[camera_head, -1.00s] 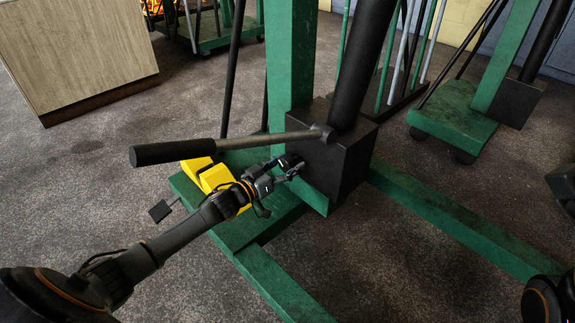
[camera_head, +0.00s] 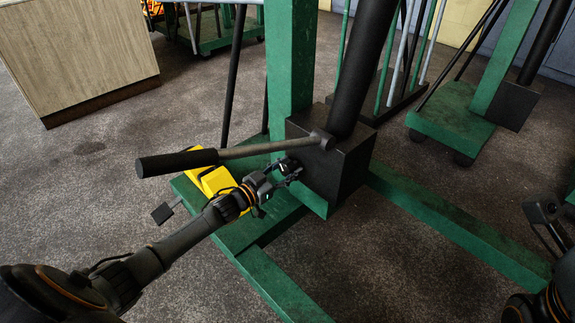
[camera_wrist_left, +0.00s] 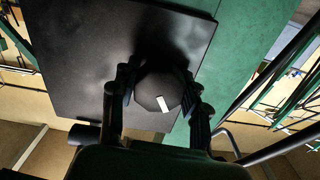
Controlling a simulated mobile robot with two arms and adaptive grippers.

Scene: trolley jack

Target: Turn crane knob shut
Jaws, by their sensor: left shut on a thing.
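The crane's black pump block (camera_head: 343,162) sits at the foot of the green post (camera_head: 290,60), with the long pump handle (camera_head: 230,153) running out to the left. The knob (camera_wrist_left: 159,88) is dark and faceted with a white mark on its face. It shows in the left wrist view between the fingers of my left gripper (camera_wrist_left: 158,95), in front of the block (camera_wrist_left: 110,60). In the head view my left gripper (camera_head: 287,172) is shut at the block's left side, and hides the knob there. Part of my right arm shows at the lower right; its fingers cannot be made out clearly.
The pump handle passes just above my left gripper. Green legs (camera_head: 450,225) run along the floor. A wooden cabinet (camera_head: 75,50) and another crane (camera_head: 455,115) stand farther back.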

